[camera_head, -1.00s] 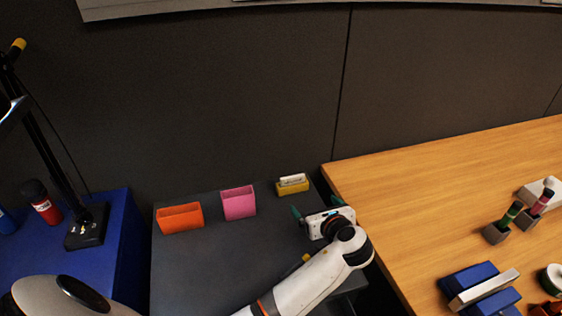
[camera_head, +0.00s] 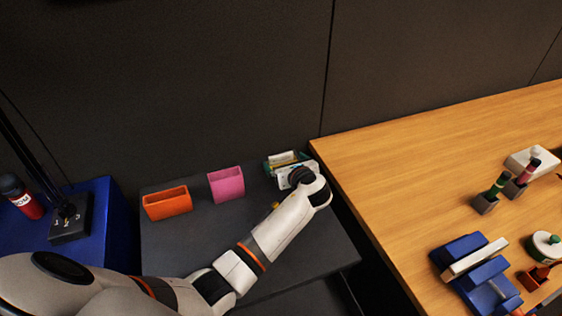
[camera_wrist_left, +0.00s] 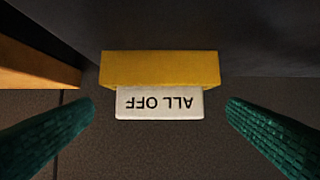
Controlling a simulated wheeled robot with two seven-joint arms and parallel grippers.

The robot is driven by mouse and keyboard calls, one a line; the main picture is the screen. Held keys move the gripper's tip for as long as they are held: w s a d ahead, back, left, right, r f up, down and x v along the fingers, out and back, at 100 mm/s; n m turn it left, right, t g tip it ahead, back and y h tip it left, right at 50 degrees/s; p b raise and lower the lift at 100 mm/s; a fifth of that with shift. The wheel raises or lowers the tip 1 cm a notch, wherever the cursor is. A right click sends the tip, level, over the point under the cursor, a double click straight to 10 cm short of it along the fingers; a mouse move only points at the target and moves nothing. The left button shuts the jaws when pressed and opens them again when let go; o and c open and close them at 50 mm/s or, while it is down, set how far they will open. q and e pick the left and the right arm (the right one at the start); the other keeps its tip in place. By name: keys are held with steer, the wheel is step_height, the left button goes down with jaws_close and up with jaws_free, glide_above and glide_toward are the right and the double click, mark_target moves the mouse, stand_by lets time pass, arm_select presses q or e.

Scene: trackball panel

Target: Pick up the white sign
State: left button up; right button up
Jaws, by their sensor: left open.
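The white sign (camera_wrist_left: 160,103) reads "ALL OFF", upside down in the left wrist view. It stands in a yellow holder (camera_wrist_left: 160,69) on the dark grey surface. In the head view the sign (camera_head: 283,158) shows small at the back right of that surface, partly hidden by my gripper. My left gripper (camera_wrist_left: 159,122) is open, with one green finger on each side of the sign and clear gaps to both. In the head view my left gripper (camera_head: 287,168) is at the sign and holder. My right gripper is not in view.
A pink holder (camera_head: 226,185) and an orange holder (camera_head: 167,203) stand left of the sign on the grey surface (camera_head: 200,245). A dark wall (camera_head: 220,90) rises close behind. A wooden table (camera_head: 400,170) with several objects lies to the right.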

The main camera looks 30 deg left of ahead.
arm_select(q)
steer(key=shift+x, duration=1.1)
steer(key=c, duration=1.1)
